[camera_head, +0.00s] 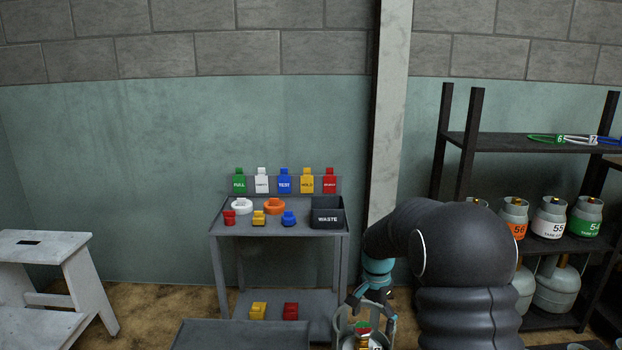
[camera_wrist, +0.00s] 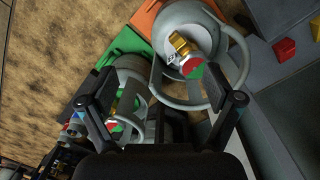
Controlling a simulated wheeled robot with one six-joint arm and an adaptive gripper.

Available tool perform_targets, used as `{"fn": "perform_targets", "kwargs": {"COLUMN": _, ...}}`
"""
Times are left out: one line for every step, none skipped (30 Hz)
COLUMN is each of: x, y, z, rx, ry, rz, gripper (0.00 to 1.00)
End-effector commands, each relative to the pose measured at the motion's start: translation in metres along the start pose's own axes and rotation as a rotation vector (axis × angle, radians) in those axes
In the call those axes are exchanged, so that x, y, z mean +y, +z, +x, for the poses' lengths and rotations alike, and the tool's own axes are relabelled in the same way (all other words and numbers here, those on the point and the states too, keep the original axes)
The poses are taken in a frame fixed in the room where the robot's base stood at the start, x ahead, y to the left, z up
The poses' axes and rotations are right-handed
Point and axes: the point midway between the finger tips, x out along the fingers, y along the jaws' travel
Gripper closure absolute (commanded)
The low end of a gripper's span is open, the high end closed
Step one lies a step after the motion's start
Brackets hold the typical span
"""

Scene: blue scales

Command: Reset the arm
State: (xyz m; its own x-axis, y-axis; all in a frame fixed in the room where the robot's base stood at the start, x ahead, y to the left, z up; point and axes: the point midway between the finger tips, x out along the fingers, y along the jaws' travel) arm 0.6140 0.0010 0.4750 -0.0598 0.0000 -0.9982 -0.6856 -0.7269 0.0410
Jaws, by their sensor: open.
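My gripper (camera_head: 370,297) is at the lower middle of the head view, just above a grey gas cylinder (camera_head: 347,325) that the bottom edge cuts off. In the wrist view my gripper (camera_wrist: 168,98) has its two dark fingers spread wide. A grey cylinder (camera_wrist: 172,20) with a ring-shaped collar and a brass valve lies beyond the fingers, its collar near the right finger. I cannot tell whether they touch. A second cylinder (camera_wrist: 128,75) shows behind the left finger, partly hidden. Nothing is seen held.
A grey cart (camera_head: 225,226) carries coloured tags, caps, rings and a black WASTE bin (camera_head: 327,215). A dark shelf (camera_head: 500,145) with several numbered cylinders stands right, partly behind my arm. A white step stool (camera_head: 45,240) stands left. A grey surface (camera_head: 240,338) lies in front of the cart.

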Motion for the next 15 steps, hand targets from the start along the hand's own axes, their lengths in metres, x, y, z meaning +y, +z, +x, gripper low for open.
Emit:
{"fn": "perform_targets", "kwargs": {"x": 0.011, "y": 0.011, "z": -0.013, "rx": 0.008, "ry": -0.007, "rz": -0.068, "gripper": 0.10}}
{"fn": "perform_targets", "kwargs": {"x": 0.017, "y": 0.018, "z": -0.019, "rx": 0.012, "ry": -0.010, "rz": -0.111, "gripper": 0.10}}
{"fn": "perform_targets", "kwargs": {"x": 0.025, "y": 0.026, "z": -0.026, "rx": 0.018, "ry": -0.014, "rz": -0.166, "gripper": 0.10}}
{"fn": "perform_targets", "kwargs": {"x": 0.031, "y": 0.033, "z": -0.032, "rx": 0.024, "ry": -0.018, "rz": -0.205, "gripper": 0.10}}
{"fn": "perform_targets", "kwargs": {"x": 0.037, "y": 0.039, "z": -0.038, "rx": 0.029, "ry": -0.022, "rz": -0.243, "gripper": 0.10}}
{"fn": "perform_targets", "kwargs": {"x": 0.045, "y": 0.048, "z": -0.046, "rx": 0.037, "ry": -0.026, "rz": -0.292, "gripper": 0.10}}
{"fn": "perform_targets", "kwargs": {"x": 0.051, "y": 0.054, "z": -0.051, "rx": 0.044, "ry": -0.030, "rz": -0.325, "gripper": 0.10}}
{"fn": "perform_targets", "kwargs": {"x": 0.057, "y": 0.060, "z": -0.057, "rx": 0.051, "ry": -0.033, "rz": -0.358, "gripper": 0.10}}
{"fn": "perform_targets", "kwargs": {"x": 0.065, "y": 0.069, "z": -0.064, "rx": 0.061, "ry": -0.038, "rz": -0.399, "gripper": 0.10}}
{"fn": "perform_targets", "kwargs": {"x": 0.071, "y": 0.075, "z": -0.069, "rx": 0.070, "ry": -0.042, "rz": -0.429, "gripper": 0.10}}
{"fn": "perform_targets", "kwargs": {"x": 0.077, "y": 0.082, "z": -0.073, "rx": 0.078, "ry": -0.045, "rz": -0.457, "gripper": 0.10}}
{"fn": "perform_targets", "kwargs": {"x": 0.085, "y": 0.090, "z": -0.080, "rx": 0.089, "ry": -0.050, "rz": -0.493, "gripper": 0.10}}
{"fn": "perform_targets", "kwargs": {"x": 0.090, "y": 0.096, "z": -0.084, "rx": 0.099, "ry": -0.053, "rz": -0.518, "gripper": 0.10}}
{"fn": "perform_targets", "kwargs": {"x": 0.096, "y": 0.102, "z": -0.089, "rx": 0.108, "ry": -0.057, "rz": -0.542, "gripper": 0.10}}
{"fn": "perform_targets", "kwargs": {"x": 0.104, "y": 0.110, "z": -0.094, "rx": 0.120, "ry": -0.061, "rz": -0.573, "gripper": 0.10}}
